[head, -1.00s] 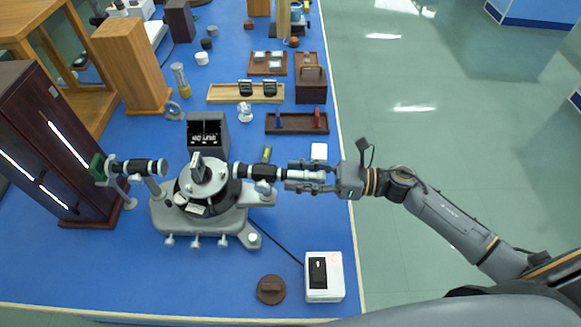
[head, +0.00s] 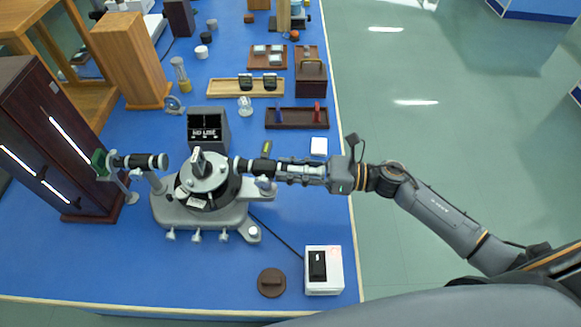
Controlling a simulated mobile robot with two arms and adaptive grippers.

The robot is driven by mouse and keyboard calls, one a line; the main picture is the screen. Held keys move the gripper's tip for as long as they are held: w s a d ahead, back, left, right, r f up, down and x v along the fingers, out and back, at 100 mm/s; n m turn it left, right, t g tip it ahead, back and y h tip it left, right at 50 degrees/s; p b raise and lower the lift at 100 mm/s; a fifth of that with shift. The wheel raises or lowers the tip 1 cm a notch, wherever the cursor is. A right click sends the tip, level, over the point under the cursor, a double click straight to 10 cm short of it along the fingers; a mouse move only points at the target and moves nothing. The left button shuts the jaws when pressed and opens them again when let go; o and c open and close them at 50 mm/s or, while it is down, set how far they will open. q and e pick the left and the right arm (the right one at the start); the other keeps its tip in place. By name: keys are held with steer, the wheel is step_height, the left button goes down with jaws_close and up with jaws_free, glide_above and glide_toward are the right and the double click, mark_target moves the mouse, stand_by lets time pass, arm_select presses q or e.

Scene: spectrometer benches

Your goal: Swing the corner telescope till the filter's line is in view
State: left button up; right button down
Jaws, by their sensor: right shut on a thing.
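The spectrometer (head: 200,215) stands on the blue bench with a round table in its middle. Its telescope (head: 263,166) points right from the round table. My right gripper (head: 300,171) is shut on the outer part of the telescope tube, reaching in from the right. The collimator (head: 140,161) points left, with a small green piece (head: 99,162) at its outer end, beside the dark red cabinet. I cannot tell whether this green piece is the filter. A dark display box (head: 208,130) behind the spectrometer reads "NO LINE". My left gripper is not in view.
A white box (head: 323,271) with a black panel and a round brown lid (head: 271,282) lie in front. A dark tray (head: 297,118) with a blue and a red piece sits behind my right gripper. The dark red cabinet (head: 60,140) stands close at left.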

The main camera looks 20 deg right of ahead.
steer(key=shift+s+a+m+t, duration=0.2)
steer(key=shift+s+m+t, duration=0.1)
steer(key=shift+s+t, duration=0.15)
steer(key=c, duration=1.1)
jaws_free()
steer(key=shift+c, duration=0.2)
steer(key=shift+s+d, duration=0.15)
steer(key=shift+d, duration=0.15)
steer(key=v, duration=1.1)
steer(key=shift+s+d+r, duration=0.15)
steer(key=shift+s+r, duration=0.05)
